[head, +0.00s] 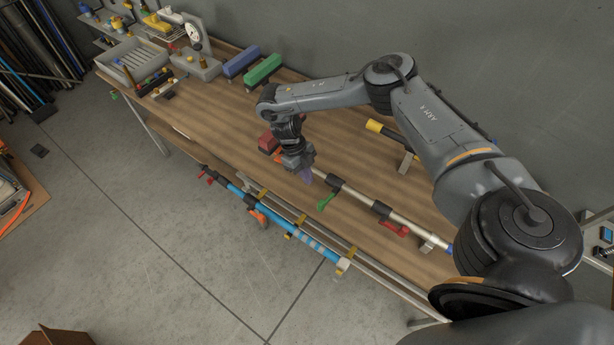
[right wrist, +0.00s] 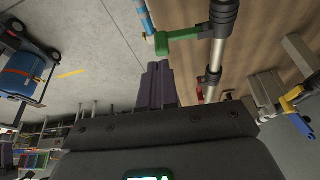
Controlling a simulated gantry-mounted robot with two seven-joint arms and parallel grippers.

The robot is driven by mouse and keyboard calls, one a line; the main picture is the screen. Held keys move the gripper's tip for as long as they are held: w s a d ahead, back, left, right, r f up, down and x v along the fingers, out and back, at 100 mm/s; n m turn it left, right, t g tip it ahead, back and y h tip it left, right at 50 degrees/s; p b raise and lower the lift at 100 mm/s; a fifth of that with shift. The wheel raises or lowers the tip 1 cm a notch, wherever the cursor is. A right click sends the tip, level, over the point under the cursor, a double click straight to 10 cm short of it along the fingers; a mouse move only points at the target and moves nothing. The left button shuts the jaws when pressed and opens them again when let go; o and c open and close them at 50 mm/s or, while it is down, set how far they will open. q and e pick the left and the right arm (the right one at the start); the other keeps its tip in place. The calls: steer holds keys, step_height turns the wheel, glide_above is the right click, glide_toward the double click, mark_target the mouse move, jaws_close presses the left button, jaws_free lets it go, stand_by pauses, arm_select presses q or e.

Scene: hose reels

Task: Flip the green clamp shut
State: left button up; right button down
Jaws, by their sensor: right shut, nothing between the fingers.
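The green clamp (head: 326,202) is on a silver pole (head: 355,197) that lies along the front part of the workbench. Its lever juts out sideways from the pole toward the bench's front edge. In the right wrist view the green clamp (right wrist: 182,39) reaches left from a black collar (right wrist: 224,15) on the pole. My right gripper (head: 306,178) is just left of and above the clamp, shut and empty. Its fingertips (right wrist: 157,70) are close to the lever's free end, with a small gap in the wrist view. My left gripper is out of view.
A red clamp (head: 395,228) lies further right along the same pole. A blue pole (head: 285,229) runs along the bench's front edge. A dark red block (head: 267,142) sits behind my gripper.

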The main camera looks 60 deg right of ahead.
mark_target(327, 199)
steer(key=x, duration=0.8)
steer(key=shift+p, duration=0.3)
